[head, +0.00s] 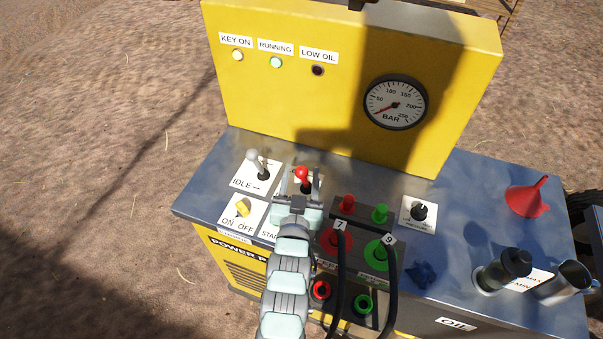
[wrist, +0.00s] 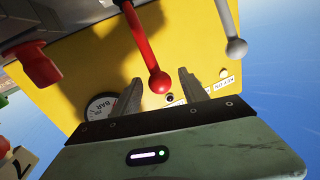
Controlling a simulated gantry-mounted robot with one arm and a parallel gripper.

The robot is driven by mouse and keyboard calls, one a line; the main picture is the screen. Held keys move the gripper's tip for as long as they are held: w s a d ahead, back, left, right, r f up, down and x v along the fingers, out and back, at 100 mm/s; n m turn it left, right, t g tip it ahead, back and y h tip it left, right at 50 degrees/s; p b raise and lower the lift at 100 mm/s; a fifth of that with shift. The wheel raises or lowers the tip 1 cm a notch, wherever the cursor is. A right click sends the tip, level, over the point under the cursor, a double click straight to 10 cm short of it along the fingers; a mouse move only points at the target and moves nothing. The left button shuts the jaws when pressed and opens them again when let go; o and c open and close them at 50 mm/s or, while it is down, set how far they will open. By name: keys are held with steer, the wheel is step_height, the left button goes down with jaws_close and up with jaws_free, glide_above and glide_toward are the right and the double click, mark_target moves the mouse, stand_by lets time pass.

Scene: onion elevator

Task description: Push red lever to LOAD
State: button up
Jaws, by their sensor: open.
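The red lever (head: 303,175) has a round red knob and stands on a white plate on the panel's top, right of the grey-knobbed lever (head: 256,160). My gripper (head: 298,184) is open at the red lever, its fingers reaching toward the knob. In the wrist view the red lever (wrist: 147,45) extends between the two open fingers (wrist: 158,92), with its knob between the fingertips. I cannot tell whether either finger touches it. The LOAD marking is hidden behind my gripper and arm.
A yellow ON/OFF switch (head: 242,208) sits left of my arm. Red and green couplings with black hoses (head: 390,290) stand close on the right. A yellow upright panel with a pressure gauge (head: 395,102) rises behind. A red funnel (head: 528,196) and a metal cup (head: 570,280) are far right.

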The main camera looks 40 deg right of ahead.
steer(key=shift+w+d, duration=0.3)
steer(key=shift+d, duration=0.05)
jaws_close()
stand_by(0.4)
stand_by(0.9)
